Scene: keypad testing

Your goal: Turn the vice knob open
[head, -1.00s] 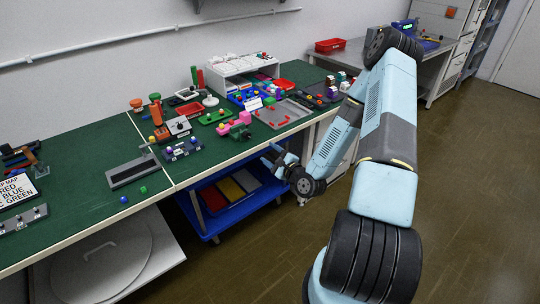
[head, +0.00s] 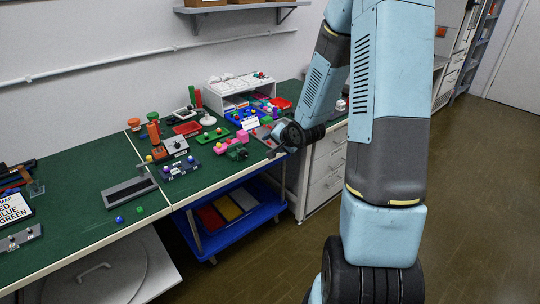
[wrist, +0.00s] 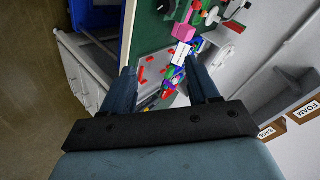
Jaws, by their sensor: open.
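My gripper (wrist: 160,64) is open, with nothing between its dark fingers. In the head view its end is small and partly hidden behind my wrist, over the front edge of the green bench top. A green fixture (head: 236,152) sits at the bench's front edge, left of my gripper. A pink piece (head: 226,146) lies right behind it. The pink piece also shows in the wrist view (wrist: 183,31), beyond the fingertips. I cannot tell for sure which piece is the vice, and its knob is too small to make out.
A grey tray with red handles (wrist: 153,73) lies beyond my fingers. A white rack (head: 238,90) stands against the wall. A dark block with colored knobs (head: 179,167) is further left. A blue cart (head: 238,220) is under the bench. The floor at front is clear.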

